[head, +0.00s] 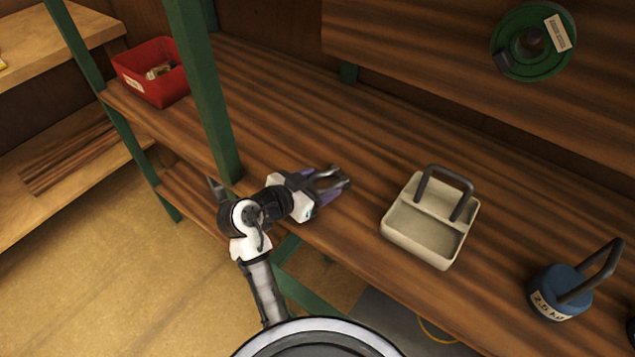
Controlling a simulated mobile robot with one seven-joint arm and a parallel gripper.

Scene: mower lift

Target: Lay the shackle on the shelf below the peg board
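My gripper (341,179) reaches over the front part of the long wooden shelf (385,150) in the head view.
A beige open tray with a dark handle (404,235) stands right of my gripper. A blue round weight with a grey handle (563,283) is farther right. A red bin (140,83) sits at the far left. A green post (205,95) rises left of my gripper. The shelf's middle is clear.

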